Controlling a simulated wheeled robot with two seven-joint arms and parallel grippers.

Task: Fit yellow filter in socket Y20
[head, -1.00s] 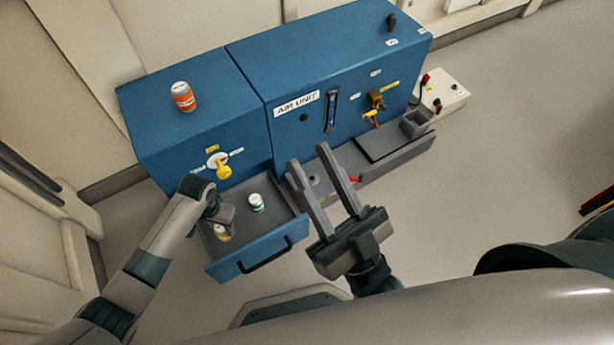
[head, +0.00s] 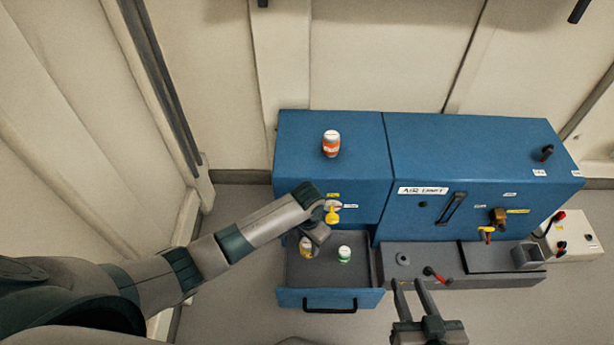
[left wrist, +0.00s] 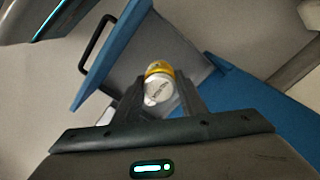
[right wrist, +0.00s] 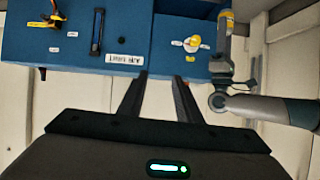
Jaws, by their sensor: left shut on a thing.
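The yellow filter (head: 306,247) is a small white-capped canister with a yellow band, in the left part of the open drawer (head: 330,282). My left gripper (left wrist: 160,94) is shut on it, with a finger on each side; the filter (left wrist: 158,84) shows white top and yellow band in the left wrist view. In the head view the left wrist partly covers it. My right gripper (head: 407,284) is open and empty, in front of the grey ledge. A round socket (head: 403,259) is in that ledge; I cannot read any Y20 label.
A green-banded canister (head: 344,254) stands in the drawer, right of the filter. An orange canister (head: 331,143) stands on the blue cabinet (head: 300,178). A yellow knob (head: 332,215), a red lever (head: 436,274) and a white control box (head: 575,240) are nearby. Floor in front is clear.

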